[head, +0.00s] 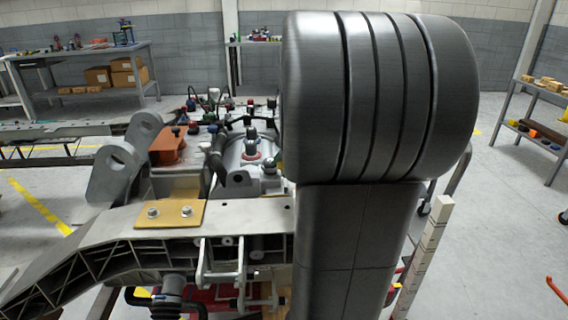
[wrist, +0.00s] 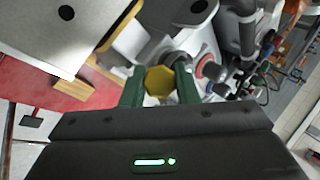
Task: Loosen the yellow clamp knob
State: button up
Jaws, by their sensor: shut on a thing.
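The yellow clamp knob (wrist: 159,82) shows in the wrist view as a small yellow, many-sided head. My gripper (wrist: 159,88) has its two green fingers on either side of the knob and is shut on it. In the head view my own large dark arm link covers the middle right. Only a small yellow-green bit (head: 279,164) shows at its left edge, and I cannot tell whether it is knob or finger. The rest of my gripper is hidden there.
A grey chassis frame (head: 100,237) with a tan plate (head: 170,214) and an orange block (head: 168,146) lies left of my arm. Hoses and coloured caps crowd behind it. A striped pale post (head: 424,250) stands at right. Open floor lies farther right.

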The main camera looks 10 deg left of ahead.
jog(key=o, duration=1)
jog(key=shift+c, duration=0.2)
jog(key=p+v, duration=0.2)
jog(key=v, duration=1.1)
jog(key=shift+d+r, duration=0.2)
jog(key=shift+r, duration=0.15)
jog(key=shift+s+f, duration=0.1)
jog(key=b+x, duration=0.2)
jog(key=x, duration=1.2)
jog(key=shift+s+d+r, duration=0.1)
jog(key=shift+r, duration=0.15)
